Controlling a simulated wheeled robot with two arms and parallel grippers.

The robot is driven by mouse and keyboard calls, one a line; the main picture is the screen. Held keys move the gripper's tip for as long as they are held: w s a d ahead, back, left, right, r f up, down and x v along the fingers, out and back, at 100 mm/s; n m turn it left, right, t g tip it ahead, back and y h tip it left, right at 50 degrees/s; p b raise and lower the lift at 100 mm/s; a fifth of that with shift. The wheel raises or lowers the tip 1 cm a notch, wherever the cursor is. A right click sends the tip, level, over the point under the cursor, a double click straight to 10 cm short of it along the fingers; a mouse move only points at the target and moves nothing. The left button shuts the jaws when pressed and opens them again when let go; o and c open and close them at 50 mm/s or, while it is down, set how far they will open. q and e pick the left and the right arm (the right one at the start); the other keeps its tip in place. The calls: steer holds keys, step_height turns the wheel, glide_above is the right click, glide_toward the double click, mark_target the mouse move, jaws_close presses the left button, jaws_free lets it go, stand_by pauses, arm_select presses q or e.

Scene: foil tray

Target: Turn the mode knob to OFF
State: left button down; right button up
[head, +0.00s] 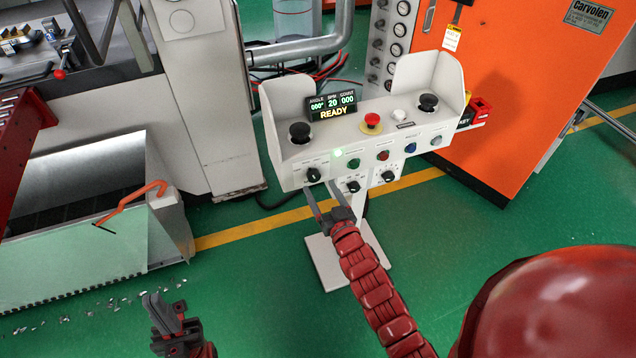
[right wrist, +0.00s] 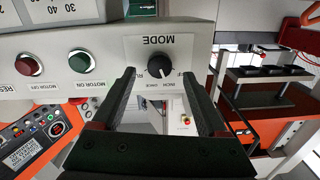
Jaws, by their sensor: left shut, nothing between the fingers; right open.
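The mode knob (head: 313,175) is a round black knob at the left end of the front face of a white control box (head: 293,178). In the right wrist view the knob (right wrist: 176,58) appears upside down under the word MODE, with small position labels partly hidden by my fingers. The right wrist view shows the knob nearer the right-hand finger (right wrist: 159,75). My left gripper (head: 160,303) is shut and empty, low over the floor.
A red mushroom button (head: 372,121), two black knobs on top and a READY display (head: 333,106) sit on the box. Two more black knobs (head: 353,187) are below the front face. An orange cabinet (head: 500,100) stands right; a metal bin (head: 90,250) stands left.

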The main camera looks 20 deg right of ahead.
mark_target(314, 175)
steer(key=shift+w+a, duration=0.1)
steer(key=shift+w, duration=1.3)
steer(key=shift+c, duration=0.2)
jaws_close()
